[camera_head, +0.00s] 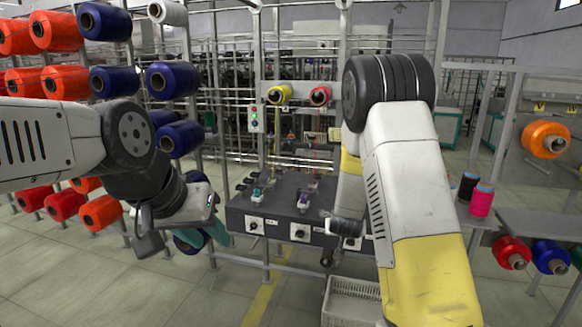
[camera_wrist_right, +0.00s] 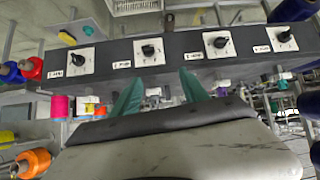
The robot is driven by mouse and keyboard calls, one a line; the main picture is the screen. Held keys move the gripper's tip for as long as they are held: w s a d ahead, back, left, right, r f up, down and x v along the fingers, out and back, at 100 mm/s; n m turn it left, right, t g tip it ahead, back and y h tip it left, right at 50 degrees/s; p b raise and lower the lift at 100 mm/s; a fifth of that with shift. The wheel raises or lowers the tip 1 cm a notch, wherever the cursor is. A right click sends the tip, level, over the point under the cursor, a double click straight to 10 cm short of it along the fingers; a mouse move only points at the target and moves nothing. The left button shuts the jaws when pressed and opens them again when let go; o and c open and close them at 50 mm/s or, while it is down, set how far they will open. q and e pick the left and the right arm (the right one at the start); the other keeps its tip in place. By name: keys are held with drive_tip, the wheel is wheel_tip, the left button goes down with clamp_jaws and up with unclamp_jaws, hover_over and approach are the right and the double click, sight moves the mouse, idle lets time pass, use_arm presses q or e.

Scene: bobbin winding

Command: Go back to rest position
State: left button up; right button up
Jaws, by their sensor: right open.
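My left gripper (camera_head: 203,238) hangs in front of the spool rack at the left, its teal fingers pointing down and apart, with nothing visible between them. My right arm reaches forward from the right side of the head view, and its fingers are not clearly seen there. In the right wrist view my right gripper (camera_wrist_right: 160,76) has its two teal fingers spread, with nothing between them. The dark winding machine (camera_head: 285,212) stands ahead, with labelled black knobs on its front; its front also shows in the right wrist view (camera_wrist_right: 112,58).
A rack of orange spools (camera_head: 57,31) and navy spools (camera_head: 172,80) is at the left. A white crate (camera_head: 352,300) stands on the floor below the machine. A side table (camera_head: 540,226) with coloured spools is at the right. Open floor lies at the front left.

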drive_tip(key=s+a+r+g+y, duration=0.1)
drive_tip(key=s+a+r+y, duration=0.1)
drive_tip(key=s+r, duration=0.65)
drive_tip(key=s+a+r+g+y, duration=0.1)
drive_tip(key=s+a+r+y, duration=0.2)
drive_tip(key=s+r, duration=0.5)
drive_tip(key=s+d+r+n, duration=0.1)
drive_tip(key=s+r, duration=0.2)
drive_tip(key=s, duration=0.6)
drive_tip(key=s+d+r+n+g, duration=0.1)
drive_tip(key=s+r, duration=0.2)
drive_tip(key=s, duration=0.6)
drive_tip(key=shift+g+h, duration=0.3)
drive_tip(key=shift+h, duration=0.1)
drive_tip(key=shift+w, duration=0.1)
